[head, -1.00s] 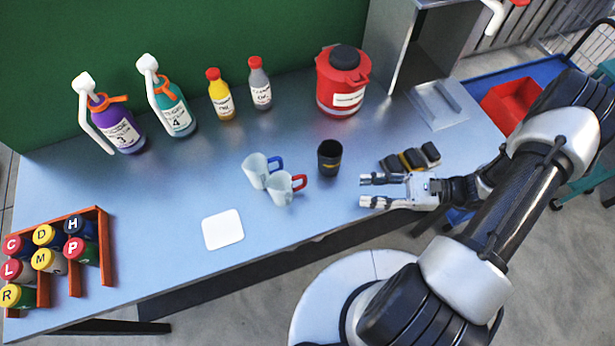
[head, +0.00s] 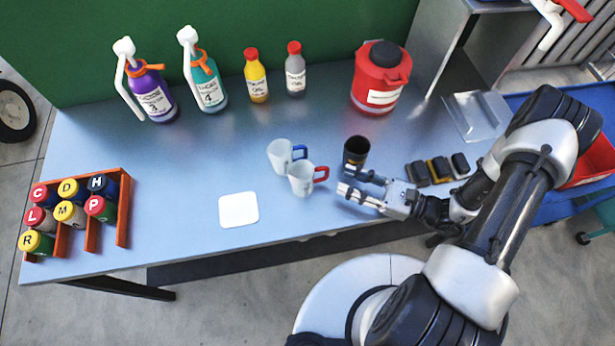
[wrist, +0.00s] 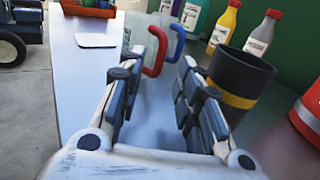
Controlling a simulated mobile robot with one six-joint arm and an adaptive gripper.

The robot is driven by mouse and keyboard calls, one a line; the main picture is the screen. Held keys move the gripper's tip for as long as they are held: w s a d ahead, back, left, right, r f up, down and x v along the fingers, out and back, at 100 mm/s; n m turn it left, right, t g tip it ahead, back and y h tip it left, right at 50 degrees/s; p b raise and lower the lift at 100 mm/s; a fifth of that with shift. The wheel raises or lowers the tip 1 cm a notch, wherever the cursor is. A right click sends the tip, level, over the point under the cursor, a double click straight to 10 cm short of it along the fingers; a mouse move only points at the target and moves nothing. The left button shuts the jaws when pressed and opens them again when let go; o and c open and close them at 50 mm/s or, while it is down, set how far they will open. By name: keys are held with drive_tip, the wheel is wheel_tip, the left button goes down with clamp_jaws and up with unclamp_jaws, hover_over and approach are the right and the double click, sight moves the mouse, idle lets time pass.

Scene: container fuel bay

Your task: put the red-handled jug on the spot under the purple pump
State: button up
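The red-handled jug (head: 302,179) is a pale, clear cup standing upright on the blue-grey bench, its red handle (head: 321,173) pointing right toward my gripper. My gripper (head: 350,184) is open and empty, a short way right of that handle. In the wrist view the red handle (wrist: 158,56) shows between my open fingers (wrist: 168,75), ahead of the tips. The purple pump bottle (head: 154,98), marked 3, stands at the back left. Its white spout bends down on its left side. The bench below the spout looks bare, with no marked spot that I can make out.
A blue-handled jug (head: 281,155) stands just behind the red-handled one. A black cup (head: 356,150) with a yellow band is close beside my gripper. A white square pad (head: 238,209) lies left of the jugs. The bench between pad and bottles is clear.

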sight(311, 178)
drive_tip(key=x, duration=0.2)
drive_tip(key=b+x, duration=0.1)
drive_tip(key=x, duration=0.2)
drive_tip(key=shift+a+f, duration=0.15)
drive_tip(key=shift+f, duration=0.05)
drive_tip(key=shift+c, duration=0.5)
clamp_jaws()
